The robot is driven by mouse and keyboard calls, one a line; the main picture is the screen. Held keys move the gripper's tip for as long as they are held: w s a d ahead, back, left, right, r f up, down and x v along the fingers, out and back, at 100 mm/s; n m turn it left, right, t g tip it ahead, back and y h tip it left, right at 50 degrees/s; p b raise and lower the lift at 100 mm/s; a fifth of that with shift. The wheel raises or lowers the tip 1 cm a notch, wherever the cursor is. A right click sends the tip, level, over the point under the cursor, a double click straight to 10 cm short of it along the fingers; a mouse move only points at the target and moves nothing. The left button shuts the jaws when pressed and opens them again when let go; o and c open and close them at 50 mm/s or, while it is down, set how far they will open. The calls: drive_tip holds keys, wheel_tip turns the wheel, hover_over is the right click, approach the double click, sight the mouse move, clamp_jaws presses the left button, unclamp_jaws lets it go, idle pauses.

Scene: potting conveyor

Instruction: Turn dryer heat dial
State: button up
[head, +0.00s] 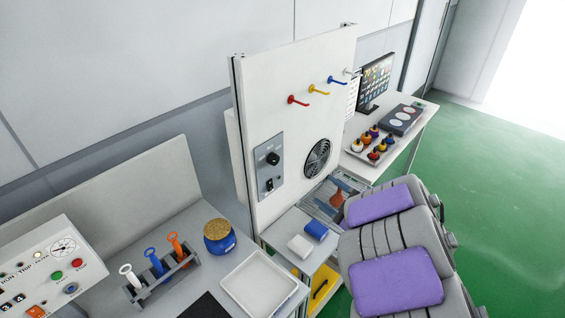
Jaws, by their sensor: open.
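The heat dial is a round black knob (273,158) on a grey control plate (264,171). The plate is mounted low on the left of an upright white panel (290,120). A small black switch (269,184) sits below the dial. A round black fan grille (317,158) is set in the same panel to the right. Nothing covers the dial. Its pointer is too small to read. My grey arm with purple pads fills the lower right, in front of and right of the panel. My gripper cannot be made out in this view.
Coloured hooks (312,89) stick out from the panel. A blue and a white block (300,246) lie on a shelf below it. A white tray (284,279), a gold-topped blue jar (219,236) and a tool rack (160,281) stand at left. Green floor (500,190) is clear at right.

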approach(276, 161)
drive_tip(key=shift+g+y, duration=0.3)
drive_tip(key=shift+y, duration=0.1)
drive_tip(key=x, duration=0.2)
drive_tip(key=b+x, duration=0.1)
drive_tip(key=x, duration=0.1)
drive_tip(key=shift+w, duration=0.45)
drive_tip(key=x, duration=0.4)
drive_tip(key=shift+s+a+b, duration=0.15)
drive_tip(key=shift+a+b, duration=0.15)
drive_tip(key=shift+a, duration=0.1)
drive_tip(key=shift+d, duration=0.45)
drive_tip(key=shift+c, duration=0.2)
drive_tip(key=shift+a, duration=0.2)
drive_tip(key=c, duration=1)
